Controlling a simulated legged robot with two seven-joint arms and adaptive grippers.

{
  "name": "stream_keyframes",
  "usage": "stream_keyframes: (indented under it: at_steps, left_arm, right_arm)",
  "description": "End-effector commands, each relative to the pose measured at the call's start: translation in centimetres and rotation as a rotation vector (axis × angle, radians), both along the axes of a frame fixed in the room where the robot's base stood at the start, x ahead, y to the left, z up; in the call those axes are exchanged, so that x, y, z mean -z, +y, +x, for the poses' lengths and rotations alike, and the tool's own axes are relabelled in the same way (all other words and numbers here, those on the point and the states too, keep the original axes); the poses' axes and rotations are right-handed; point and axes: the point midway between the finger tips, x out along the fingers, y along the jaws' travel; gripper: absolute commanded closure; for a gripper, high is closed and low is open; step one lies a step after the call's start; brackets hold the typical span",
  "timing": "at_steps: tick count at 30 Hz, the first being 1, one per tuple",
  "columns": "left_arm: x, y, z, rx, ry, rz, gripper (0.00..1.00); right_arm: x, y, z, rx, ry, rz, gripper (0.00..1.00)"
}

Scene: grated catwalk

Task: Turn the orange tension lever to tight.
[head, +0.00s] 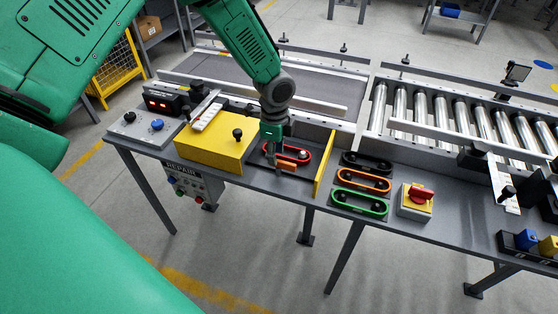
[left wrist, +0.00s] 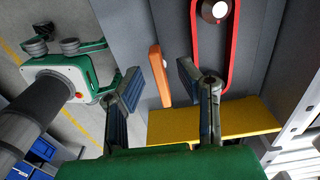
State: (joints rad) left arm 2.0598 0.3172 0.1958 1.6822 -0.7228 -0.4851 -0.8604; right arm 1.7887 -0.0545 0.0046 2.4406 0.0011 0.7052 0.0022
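The orange tension lever (head: 286,165) is a short bar in front of a red loop-shaped belt (head: 302,153) on the grey table. My left gripper (head: 278,158) points down over it. In the left wrist view, the lever (left wrist: 160,75) shows in the gap between the spread fingers of my left gripper (left wrist: 160,88). The fingers look apart from it on both sides. The red belt (left wrist: 226,60) lies beyond the right finger. The gripper hides part of the belt in the head view. I cannot read any tight mark. My right gripper does not clearly show.
A yellow box (head: 215,150) stands left of the lever and a thin yellow plate (head: 324,163) stands upright on its right. Black, orange (head: 362,180) and green loops lie further right, beside a red rotary switch (head: 421,196). A roller conveyor (head: 450,110) runs behind.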

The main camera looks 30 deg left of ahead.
Motion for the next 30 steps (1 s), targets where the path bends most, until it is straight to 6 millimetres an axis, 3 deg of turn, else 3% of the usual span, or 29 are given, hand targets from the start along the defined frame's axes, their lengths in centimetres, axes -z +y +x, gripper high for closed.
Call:
stream_keyframes:
  at_steps: [6, 17, 20, 30]
  left_arm:
    - [2.2, -0.9, 0.0, 0.002, -0.001, 0.009, 0.69]
    - [2.7, -0.8, 0.1, 0.002, -0.001, 0.008, 0.69]
    - [2.8, -0.4, 0.1, 0.0, -0.001, 0.004, 1.0]
    - [3.0, 0.0, 0.0, -0.002, 0.003, 0.012, 1.0]
  right_arm:
    - [0.2, 0.0, 0.0, -0.001, -0.001, 0.001, 0.16]
    - [0.2, 0.0, 0.0, 0.001, 0.0, 0.0, 0.16]
    - [0.2, 0.0, 0.0, 0.0, 0.0, 0.0, 0.16]
    - [0.2, 0.0, 0.0, -0.001, 0.0, 0.0, 0.16]
